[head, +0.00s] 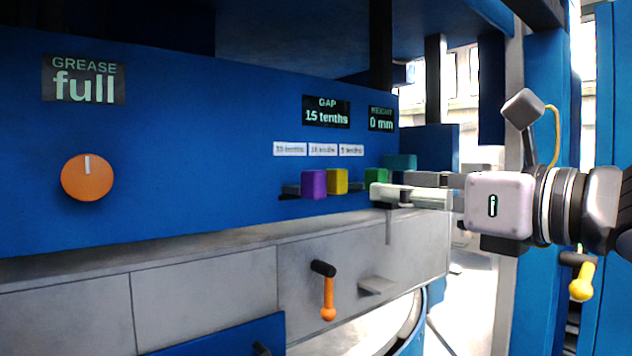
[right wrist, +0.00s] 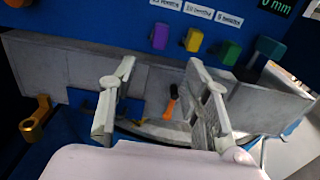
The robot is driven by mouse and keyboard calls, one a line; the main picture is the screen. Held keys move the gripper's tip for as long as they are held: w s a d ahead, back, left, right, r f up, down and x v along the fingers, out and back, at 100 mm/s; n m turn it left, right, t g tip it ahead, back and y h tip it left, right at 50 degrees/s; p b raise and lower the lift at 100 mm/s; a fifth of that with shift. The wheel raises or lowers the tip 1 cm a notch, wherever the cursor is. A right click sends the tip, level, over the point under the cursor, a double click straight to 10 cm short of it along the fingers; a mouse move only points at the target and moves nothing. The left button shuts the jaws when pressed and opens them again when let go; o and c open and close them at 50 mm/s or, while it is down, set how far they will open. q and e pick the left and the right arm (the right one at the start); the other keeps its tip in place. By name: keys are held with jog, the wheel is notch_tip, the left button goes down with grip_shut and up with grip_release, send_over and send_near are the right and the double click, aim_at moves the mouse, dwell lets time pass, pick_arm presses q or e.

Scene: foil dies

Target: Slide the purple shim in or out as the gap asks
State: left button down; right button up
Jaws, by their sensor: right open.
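The purple shim (head: 314,184) is a block on the blue press face, leftmost in a row with a yellow shim (head: 337,181) and a green shim (head: 376,175). I cannot tell whether it stands further out than the others. In the right wrist view the purple shim (right wrist: 160,36) is near the top, beyond the fingertips. The gap display (head: 326,112) reads 15 tenths. My right gripper (head: 383,194) is open and empty, right of the purple shim and apart from it. Its spread fingers show in the right wrist view (right wrist: 160,68). My left gripper is out of view.
White labels (head: 323,150) sit above the shims; the left one is blurred. A teal block (head: 400,162) is beyond the green shim. A grey ledge (head: 200,250) runs below, with an orange-handled lever (head: 327,295). An orange knob (head: 87,177) is at left. The height display (head: 381,119) reads 0 mm.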

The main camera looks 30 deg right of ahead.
aim_at(321, 181)
jog(key=w+p, duration=0.3)
jog(key=w, duration=0.2)
jog(key=w+a+p, duration=0.1)
jog(key=w+p, duration=0.2)
jog(key=w, duration=0.3)
jog(key=w+p, duration=0.3)
jog(key=w, duration=0.2)
jog(key=shift+w+a+r, duration=0.15)
jog(key=shift+w, duration=0.6)
jog(key=shift+c, duration=0.3)
grip_shut()
